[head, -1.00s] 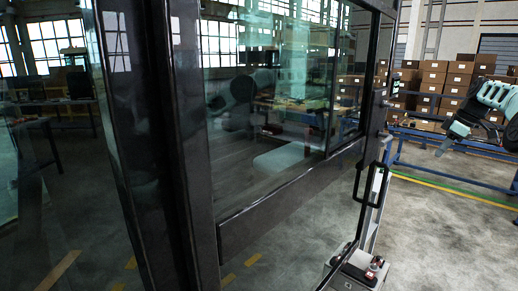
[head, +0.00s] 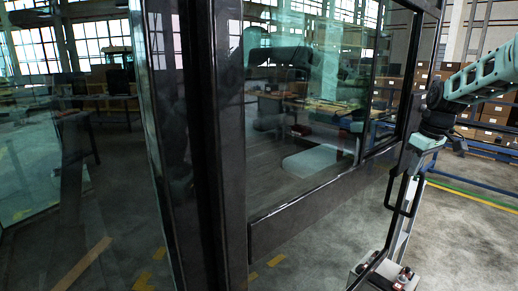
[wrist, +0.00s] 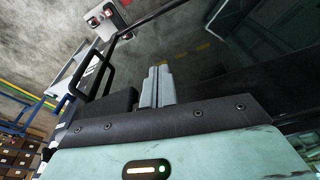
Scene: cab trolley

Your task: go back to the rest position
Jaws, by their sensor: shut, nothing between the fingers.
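My gripper (wrist: 158,88) is shut and empty, its two pale fingers side by side in the middle of the wrist view. In the head view my arm reaches in from the right edge, and my gripper (head: 416,160) hangs beside the cab's dark frame, just above the door handle. The black door handle (head: 391,196) also shows in the wrist view (wrist: 107,67), left of the fingers. The fingers hold nothing. I cannot tell how far they are from the cab.
The cab's dark-framed glass (head: 205,150) fills the left and middle. A grey trolley (head: 368,280) with small red and black items stands below the handle. Blue railing (head: 475,182) and stacked cartons (head: 493,113) are at the right back. The floor at lower right is clear.

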